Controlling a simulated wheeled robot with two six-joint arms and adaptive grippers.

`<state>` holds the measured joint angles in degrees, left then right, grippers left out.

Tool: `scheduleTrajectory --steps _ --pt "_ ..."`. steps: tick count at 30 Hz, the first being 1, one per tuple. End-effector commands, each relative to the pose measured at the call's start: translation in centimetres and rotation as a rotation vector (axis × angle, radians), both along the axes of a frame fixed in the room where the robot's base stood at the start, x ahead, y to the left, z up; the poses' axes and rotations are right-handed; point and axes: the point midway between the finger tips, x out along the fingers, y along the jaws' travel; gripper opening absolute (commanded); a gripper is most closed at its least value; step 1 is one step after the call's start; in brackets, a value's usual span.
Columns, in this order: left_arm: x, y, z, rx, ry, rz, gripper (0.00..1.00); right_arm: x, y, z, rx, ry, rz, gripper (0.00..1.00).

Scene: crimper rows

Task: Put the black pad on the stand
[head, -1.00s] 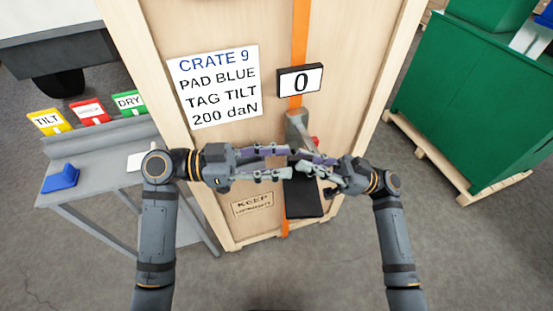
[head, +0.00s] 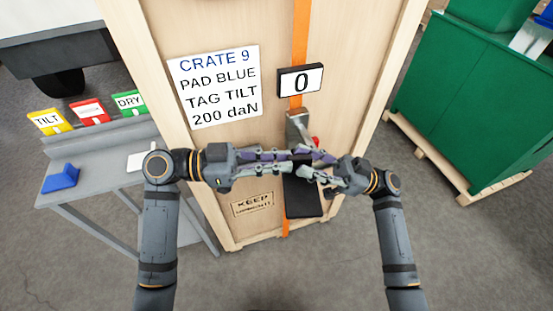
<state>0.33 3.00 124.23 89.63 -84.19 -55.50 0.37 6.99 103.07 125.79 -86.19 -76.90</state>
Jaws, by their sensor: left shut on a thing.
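My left gripper (head: 300,162) reaches in from the left in front of the crate, shut on a small dark thing that looks like the black pad (head: 303,159). Fingers of both grippers hide most of it. My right gripper (head: 308,166) comes in from the right, its fingers parted around the same spot; whether they touch the pad is unclear. The grey stand (head: 100,150) is at the left, with a blue pad (head: 60,178) on its top and yellow, red and green tags along its back.
The wooden crate (head: 215,150) stands close ahead, with an orange strap (head: 300,45), a sign and a "0" display (head: 300,81). A grey tool (head: 297,124) and a black panel (head: 303,203) are at the strap. A green load on a pallet (head: 465,160) is at the right.

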Motion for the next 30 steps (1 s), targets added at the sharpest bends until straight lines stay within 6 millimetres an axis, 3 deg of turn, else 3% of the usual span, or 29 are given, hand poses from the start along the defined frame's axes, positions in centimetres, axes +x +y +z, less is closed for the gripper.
scheduleTrajectory --steps 10,21,30 --pt "0.0 0.0 0.0 0.000 0.000 -0.001 0.00 0.1 -0.7 -0.5 -0.002 0.002 0.000 0.40" --pt "0.0 0.0 0.0 0.000 0.000 -0.001 0.00 0.7 -8.0 -4.5 -0.005 0.004 -0.001 0.40" --pt "0.0 0.0 0.0 0.000 0.000 -0.001 0.00 0.9 -10.5 -5.8 0.000 0.000 0.000 0.40"
